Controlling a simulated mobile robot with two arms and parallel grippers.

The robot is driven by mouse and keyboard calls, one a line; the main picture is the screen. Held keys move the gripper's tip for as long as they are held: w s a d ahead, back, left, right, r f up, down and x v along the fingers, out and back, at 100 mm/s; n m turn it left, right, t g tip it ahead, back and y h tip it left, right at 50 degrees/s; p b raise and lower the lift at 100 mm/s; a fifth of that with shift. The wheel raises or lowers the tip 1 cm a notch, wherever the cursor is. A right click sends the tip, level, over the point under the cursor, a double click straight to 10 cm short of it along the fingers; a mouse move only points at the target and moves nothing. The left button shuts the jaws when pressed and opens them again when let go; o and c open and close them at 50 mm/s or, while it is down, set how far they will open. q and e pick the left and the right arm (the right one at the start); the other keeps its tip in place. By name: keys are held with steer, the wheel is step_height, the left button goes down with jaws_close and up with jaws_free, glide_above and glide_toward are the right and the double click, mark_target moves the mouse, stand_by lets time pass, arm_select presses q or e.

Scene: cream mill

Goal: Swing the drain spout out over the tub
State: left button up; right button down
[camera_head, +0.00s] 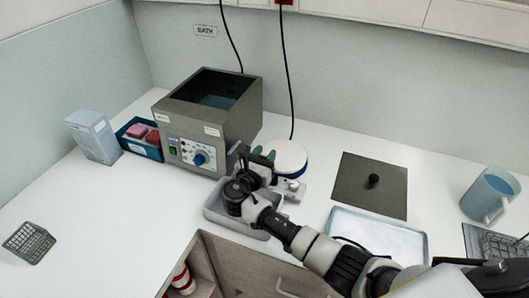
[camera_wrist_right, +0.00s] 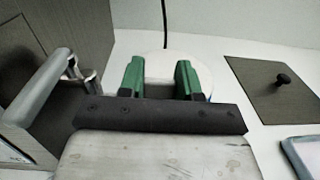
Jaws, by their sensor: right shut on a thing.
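The grey bath (camera_head: 235,115) stands at the back left with a dial on its front. The shallow grey tub (camera_head: 216,221) sits low before its right front corner, partly covered by my right arm. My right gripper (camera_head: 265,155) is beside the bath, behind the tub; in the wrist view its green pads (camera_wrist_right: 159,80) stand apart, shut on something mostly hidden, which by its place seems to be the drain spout. A pale grey bar (camera_wrist_right: 40,85) with small metal fittings shows left of the pads; I cannot tell whether it is tub rim or spout. My left gripper is out of view.
A white round thing (camera_head: 291,154) stands just behind my right gripper. A dark lid (camera_head: 360,195), a pale tray (camera_head: 380,232) and a blue jug (camera_head: 490,195) are to the right. A blue box (camera_head: 142,146) and a wire basket (camera_head: 28,242) are left.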

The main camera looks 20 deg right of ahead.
steer(key=shift+s+a+m+g+h, duration=0.25)
steer(key=shift+a+m+g+h, duration=0.15)
steer(key=shift+m+g+h, duration=0.5)
steer(key=shift+s+a+m+g+h, duration=0.25)
steer(key=shift+m+g+h, duration=0.3)
steer(key=shift+g, duration=0.45)
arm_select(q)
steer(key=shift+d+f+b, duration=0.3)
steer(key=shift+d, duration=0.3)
arm_select(e)
steer(key=shift+a+m+g, duration=0.15)
steer(key=shift+m+g, duration=0.1)
steer(key=shift+g, duration=0.05)
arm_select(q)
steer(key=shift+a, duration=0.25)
arm_select(e)
steer(key=shift+r, duration=0.1)
steer(key=c, duration=0.8)
jaws_free()
steer(key=shift+o, duration=0.2)
